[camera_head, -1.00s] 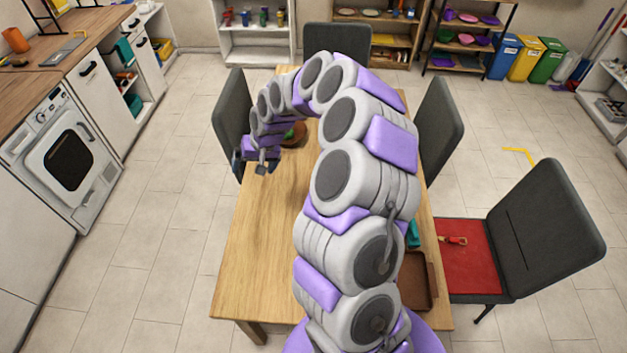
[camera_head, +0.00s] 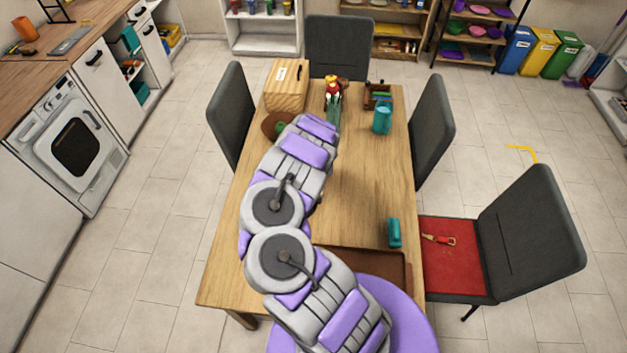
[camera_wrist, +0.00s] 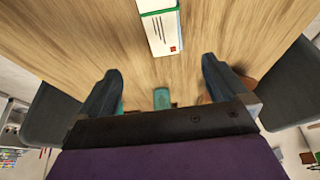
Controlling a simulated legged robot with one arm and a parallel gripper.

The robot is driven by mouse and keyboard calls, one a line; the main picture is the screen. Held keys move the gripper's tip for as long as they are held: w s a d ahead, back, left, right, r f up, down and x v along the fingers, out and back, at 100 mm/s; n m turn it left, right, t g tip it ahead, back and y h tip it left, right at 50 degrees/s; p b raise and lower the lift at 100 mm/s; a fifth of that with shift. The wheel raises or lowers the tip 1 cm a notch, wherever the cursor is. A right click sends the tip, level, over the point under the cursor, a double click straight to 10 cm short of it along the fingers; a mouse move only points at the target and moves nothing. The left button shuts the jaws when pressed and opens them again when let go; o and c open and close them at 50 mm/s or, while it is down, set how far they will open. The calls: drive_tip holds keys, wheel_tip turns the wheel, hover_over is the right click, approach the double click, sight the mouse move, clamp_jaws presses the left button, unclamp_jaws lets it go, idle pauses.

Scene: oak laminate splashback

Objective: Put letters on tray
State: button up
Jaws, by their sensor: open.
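A stack of letters (camera_wrist: 162,30), white with a green edge and a small red stamp, lies on the wooden table at the top of the wrist view. My gripper (camera_wrist: 159,88) is open and empty; its two dark fingers stand apart, and the letters lie beyond their gap, not touched. In the head view I cannot make out the letters or my gripper; my arm covers part of the table. The brown tray (camera_head: 385,262) lies at the near right of the table, partly covered by my arm.
A wooden box (camera_head: 287,87), a figure (camera_head: 333,88), a small crate (camera_head: 378,101) and a teal jug (camera_head: 382,119) stand at the table's far end. A brown bowl (camera_head: 271,122) is at left. A teal object (camera_head: 394,233) stands near the tray. The table's right middle is clear.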

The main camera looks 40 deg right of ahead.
drive_tip(key=b+x, duration=0.8)
drive_tip(key=b, duration=0.1)
drive_tip(key=shift+a+f, duration=0.1)
drive_tip(key=shift+f, duration=0.05)
drive_tip(key=f+b, duration=0.1)
drive_tip(key=w+f+b, duration=0.1)
drive_tip(key=b, duration=0.1)
drive_tip(key=shift+f, duration=0.25)
drive_tip(key=b+x, duration=0.1)
drive_tip(key=x, duration=0.1)
drive_tip(key=b+x, duration=0.1)
drive_tip(key=x, duration=0.2)
drive_tip(key=shift+d+r, duration=0.15)
drive_tip(key=shift+d, duration=0.25)
drive_tip(key=shift+w+f, duration=0.1)
drive_tip(key=shift+f, duration=0.3)
drive_tip(key=shift+a, duration=0.1)
drive_tip(key=shift+c, duration=0.2)
